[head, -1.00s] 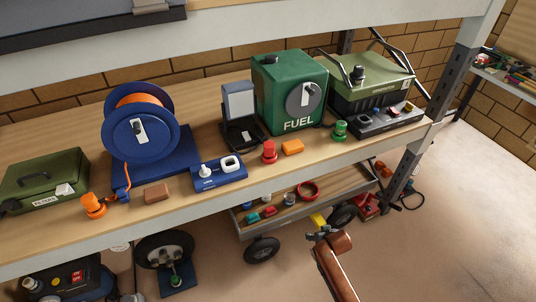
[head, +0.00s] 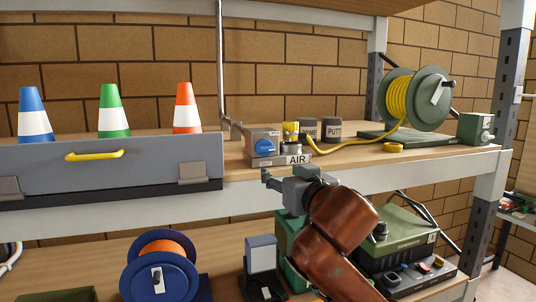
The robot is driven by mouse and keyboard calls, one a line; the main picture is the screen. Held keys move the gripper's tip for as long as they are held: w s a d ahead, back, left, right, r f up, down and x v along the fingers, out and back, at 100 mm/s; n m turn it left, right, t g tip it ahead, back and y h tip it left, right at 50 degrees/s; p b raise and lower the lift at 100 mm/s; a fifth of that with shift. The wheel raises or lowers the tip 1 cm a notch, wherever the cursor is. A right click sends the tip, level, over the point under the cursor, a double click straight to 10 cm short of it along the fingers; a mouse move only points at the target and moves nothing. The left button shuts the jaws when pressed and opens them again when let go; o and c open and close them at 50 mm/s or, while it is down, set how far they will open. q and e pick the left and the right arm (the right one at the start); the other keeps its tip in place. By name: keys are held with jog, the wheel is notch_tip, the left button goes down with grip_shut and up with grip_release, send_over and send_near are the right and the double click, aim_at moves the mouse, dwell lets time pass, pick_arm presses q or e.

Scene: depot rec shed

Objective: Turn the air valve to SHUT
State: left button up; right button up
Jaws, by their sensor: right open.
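The air valve is a small grey box (head: 262,136) on the upper shelf, right of the drawer front. It has a round blue knob (head: 265,147) with a pale mark on its face. A white plate reading AIR (head: 298,159) sits at its lower right. Small labels on the box are too small to read surely, so I cannot tell the knob's setting. My right gripper (head: 268,179) is open and empty, just below and in front of the valve, apart from the knob. My left gripper is not in view.
A grey drawer front (head: 120,170) with a yellow handle is at left, with blue, green and orange cones above it. A yellow hose (head: 350,146) runs from the valve to a green reel (head: 432,95). The shelf's front edge (head: 415,182) lies behind my right arm.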

aim_at(268, 149)
notch_tip(268, 149, up, 5)
jog(key=s+a, duration=0.1)
jog(key=s, duration=0.1)
jog(key=shift+t, duration=0.3)
jog(key=p+x, duration=0.1)
jog(key=x, duration=0.6)
jog(key=shift+w+a+f, duration=0.1)
jog(key=shift+w+a, duration=0.05)
jog(key=shift+w, duration=0.15)
jog(key=shift+c, duration=0.5)
jog(key=c, duration=1.1)
jog(key=shift+o, duration=0.2)
